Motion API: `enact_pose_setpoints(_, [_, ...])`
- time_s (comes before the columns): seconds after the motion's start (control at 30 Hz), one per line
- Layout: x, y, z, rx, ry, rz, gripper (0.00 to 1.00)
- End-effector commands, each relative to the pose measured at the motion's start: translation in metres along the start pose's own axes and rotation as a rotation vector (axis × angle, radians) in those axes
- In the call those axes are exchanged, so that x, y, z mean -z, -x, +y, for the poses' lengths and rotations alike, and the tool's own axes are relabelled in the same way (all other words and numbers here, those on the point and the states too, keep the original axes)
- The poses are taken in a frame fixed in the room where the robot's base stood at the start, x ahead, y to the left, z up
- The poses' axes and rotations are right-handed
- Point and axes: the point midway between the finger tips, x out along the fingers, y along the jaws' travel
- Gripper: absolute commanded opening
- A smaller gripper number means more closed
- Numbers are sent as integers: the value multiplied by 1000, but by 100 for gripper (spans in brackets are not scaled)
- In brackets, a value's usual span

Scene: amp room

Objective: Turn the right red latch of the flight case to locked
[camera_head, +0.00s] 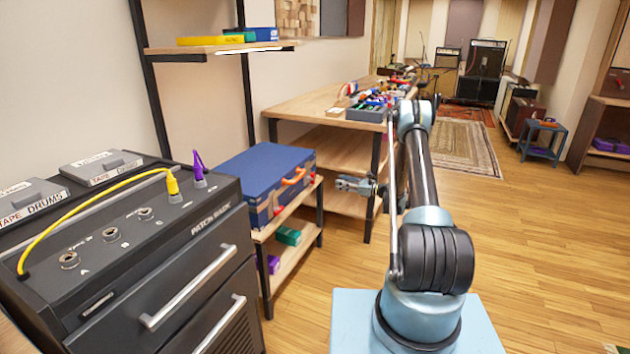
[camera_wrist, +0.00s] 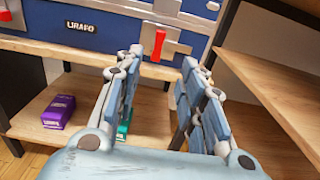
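The blue flight case (camera_head: 262,168) lies on a low wooden shelf, its front facing my gripper. In the wrist view its front (camera_wrist: 50,27) carries a "URAFO" label and metal trim. The right latch also shows at the case's far end in the head view (camera_head: 294,177). A second red latch (camera_wrist: 5,14) is cut off at the left edge. My gripper (camera_head: 345,184) is open and empty in front of the case; I cannot see any contact.
A purple box (camera_wrist: 58,111) and a green box (camera_head: 288,235) lie on the shelf below the case. A wooden workbench (camera_head: 310,108) with black legs stands behind. The black patch rack (camera_head: 140,265) is at near left. Open floor lies to the right.

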Motion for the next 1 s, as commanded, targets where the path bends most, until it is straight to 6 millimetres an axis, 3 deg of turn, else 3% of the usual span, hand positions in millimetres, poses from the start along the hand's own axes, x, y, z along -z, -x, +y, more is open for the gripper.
enact_pose_setpoints(0.7, [0,-125,1,-2,1,1,36])
enact_pose_setpoints(1.0, [0,-148,0,-1,1,1,36])
